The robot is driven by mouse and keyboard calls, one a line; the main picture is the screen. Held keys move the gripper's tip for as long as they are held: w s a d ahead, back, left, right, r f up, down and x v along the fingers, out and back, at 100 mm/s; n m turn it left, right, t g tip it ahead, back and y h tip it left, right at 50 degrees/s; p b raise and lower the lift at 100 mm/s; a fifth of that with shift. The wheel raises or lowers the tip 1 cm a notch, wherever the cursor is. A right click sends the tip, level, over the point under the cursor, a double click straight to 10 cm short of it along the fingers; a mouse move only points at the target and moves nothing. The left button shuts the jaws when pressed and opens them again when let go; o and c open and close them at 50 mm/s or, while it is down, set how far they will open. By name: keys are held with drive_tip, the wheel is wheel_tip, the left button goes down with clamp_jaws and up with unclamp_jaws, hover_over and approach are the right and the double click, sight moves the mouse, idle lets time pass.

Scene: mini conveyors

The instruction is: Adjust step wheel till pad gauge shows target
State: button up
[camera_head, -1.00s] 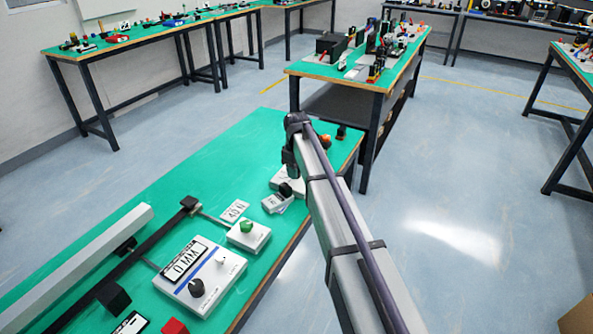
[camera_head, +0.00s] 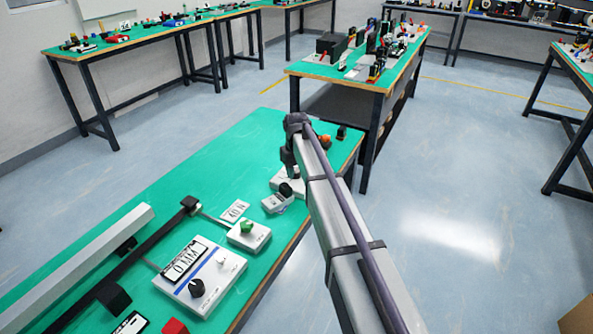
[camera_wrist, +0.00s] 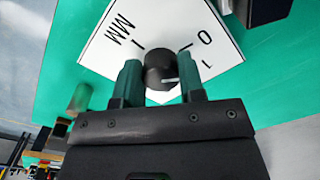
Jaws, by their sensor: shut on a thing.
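My gripper (camera_wrist: 162,88) is shut on a round black knob (camera_wrist: 159,68), one finger on each side, in the wrist view. The knob has a pale pointer mark and stands on a white plate (camera_wrist: 105,45) lettered "MM", with tick marks and digits around the knob. I cannot tell whether this knob is the step wheel. In the head view my arm reaches over the bench to small white units at its right side, and my fingers are mostly hidden. A display reading "0 MM" (camera_head: 184,262) sits on a white box (camera_head: 227,281) with a black knob (camera_head: 197,288).
A white unit with a green knob (camera_head: 247,227) and a "40 N" card (camera_head: 235,211) lie nearby. A black rail (camera_head: 150,242) and a long pale bar (camera_head: 85,262) cross the green bench. A red block (camera_head: 175,326) is at the front. The bench's far left surface is clear.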

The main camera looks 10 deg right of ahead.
drive_tip(key=m, duration=0.5)
drive_tip(key=shift+a+m, duration=0.1)
drive_tip(key=shift+m, duration=0.2)
drive_tip(key=m, duration=0.5)
idle(0.4)
drive_tip(key=o, duration=0.9)
wheel_tip(320, 180, up, 11)
drive_tip(key=p, duration=1)
drive_tip(key=shift+f+p, duration=0.1)
drive_tip(key=shift+p, duration=0.3)
